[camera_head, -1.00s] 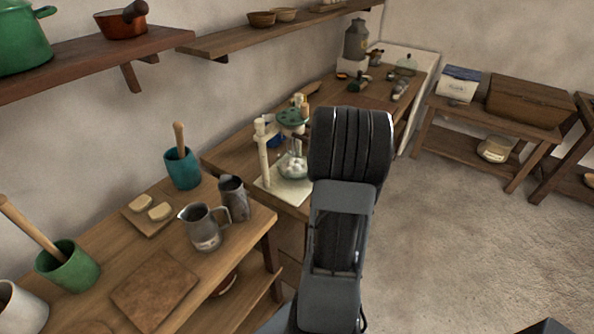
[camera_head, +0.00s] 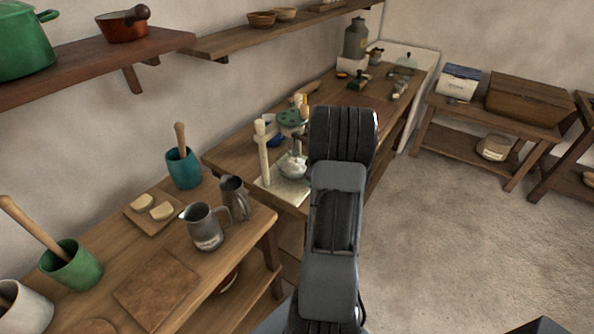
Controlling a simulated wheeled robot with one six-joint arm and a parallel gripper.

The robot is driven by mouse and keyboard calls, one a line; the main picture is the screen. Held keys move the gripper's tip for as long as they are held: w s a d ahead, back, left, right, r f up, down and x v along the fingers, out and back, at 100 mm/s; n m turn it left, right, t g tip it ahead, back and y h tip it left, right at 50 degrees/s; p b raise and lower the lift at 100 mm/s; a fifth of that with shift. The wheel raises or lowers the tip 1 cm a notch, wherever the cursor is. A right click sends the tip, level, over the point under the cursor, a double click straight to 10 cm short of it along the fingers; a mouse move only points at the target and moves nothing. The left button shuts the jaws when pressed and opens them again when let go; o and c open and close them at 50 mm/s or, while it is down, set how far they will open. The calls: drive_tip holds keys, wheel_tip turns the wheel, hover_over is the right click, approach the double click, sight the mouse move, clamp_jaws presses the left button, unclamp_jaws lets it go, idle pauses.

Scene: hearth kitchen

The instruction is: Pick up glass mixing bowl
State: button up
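The glass mixing bowl (camera_head: 293,166) is small and clear with white contents. It stands on a pale board on the far part of the wooden counter, below a green-topped hand mixer (camera_head: 291,118) on a cream stand (camera_head: 262,150). My arm rises through the middle of the picture, just right of the bowl. My gripper's fingers do not show; they are hidden behind the arm or out of the picture. I cannot see whether anything touches the bowl.
Two metal jugs (camera_head: 203,228), a teal crock (camera_head: 183,167) and a wooden board (camera_head: 155,288) stand on the near counter. A shelf (camera_head: 95,62) with pots runs along the wall above. Open floor (camera_head: 460,250) lies to the right.

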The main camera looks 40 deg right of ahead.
clamp_jaws()
idle(0.4)
